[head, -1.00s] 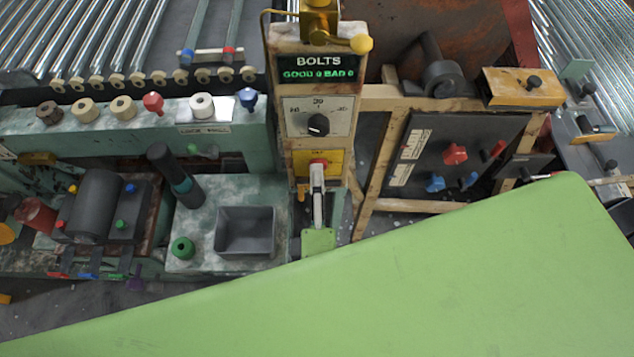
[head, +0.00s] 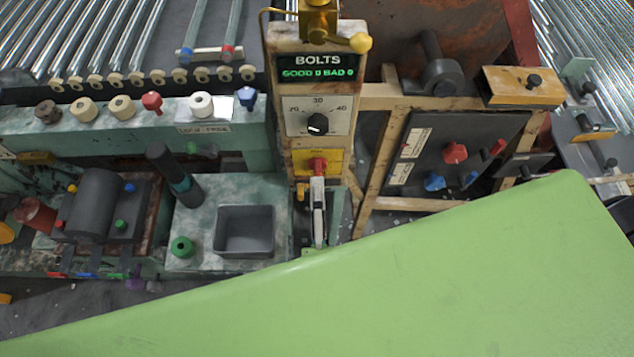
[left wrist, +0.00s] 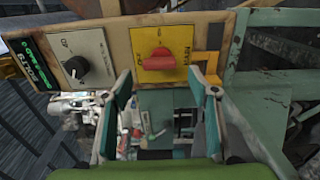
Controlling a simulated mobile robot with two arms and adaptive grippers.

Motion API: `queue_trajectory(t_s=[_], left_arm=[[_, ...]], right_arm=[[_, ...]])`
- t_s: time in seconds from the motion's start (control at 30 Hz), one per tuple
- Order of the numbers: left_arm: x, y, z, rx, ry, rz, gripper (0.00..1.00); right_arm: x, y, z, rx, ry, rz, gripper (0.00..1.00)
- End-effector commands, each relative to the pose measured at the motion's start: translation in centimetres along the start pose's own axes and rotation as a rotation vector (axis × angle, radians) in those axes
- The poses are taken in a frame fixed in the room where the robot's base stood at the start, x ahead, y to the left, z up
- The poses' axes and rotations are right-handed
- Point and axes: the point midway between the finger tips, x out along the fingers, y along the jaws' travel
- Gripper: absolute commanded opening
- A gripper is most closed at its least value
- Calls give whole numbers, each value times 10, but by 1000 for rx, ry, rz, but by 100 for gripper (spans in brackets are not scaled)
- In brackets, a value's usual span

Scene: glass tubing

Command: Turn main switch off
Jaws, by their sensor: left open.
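The main switch is a red rotary knob (head: 317,166) on a yellow plate (head: 334,160), low on the tall wooden panel. In the left wrist view the red knob (left wrist: 167,60) shows large, its handle crosswise, with its yellow plate (left wrist: 180,38) around it. My left gripper (head: 317,182) is just below the knob in the head view, seen edge-on. In the left wrist view my left gripper (left wrist: 161,75) is open and empty, its two fingers to either side below the knob and apart from it. My right gripper is not in view.
Above the switch are a black dial (head: 317,123) and a lit BOLTS display (head: 318,68). A dark board (head: 425,140) with red and blue knobs stands to the right. A grey bin (head: 245,230) is at lower left. My own green body part covers the lower right.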

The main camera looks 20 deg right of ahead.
Motion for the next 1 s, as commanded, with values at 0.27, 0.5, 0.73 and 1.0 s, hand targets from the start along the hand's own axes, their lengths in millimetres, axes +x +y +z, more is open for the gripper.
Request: queue_trajectory(t_s=[0.27, 0.5, 0.73, 1.0], left_arm=[[-34, 0, 0, 0, 0, 1, 54], [-37, 1, 0, -2, 1, 2, 54], [-37, 1, 0, -2, 1, 1, 54], [-37, -24, 2, 80, -36, -29, 54]], right_arm=[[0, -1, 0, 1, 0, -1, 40], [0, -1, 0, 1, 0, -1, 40], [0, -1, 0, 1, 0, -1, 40], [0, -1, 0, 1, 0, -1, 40]])
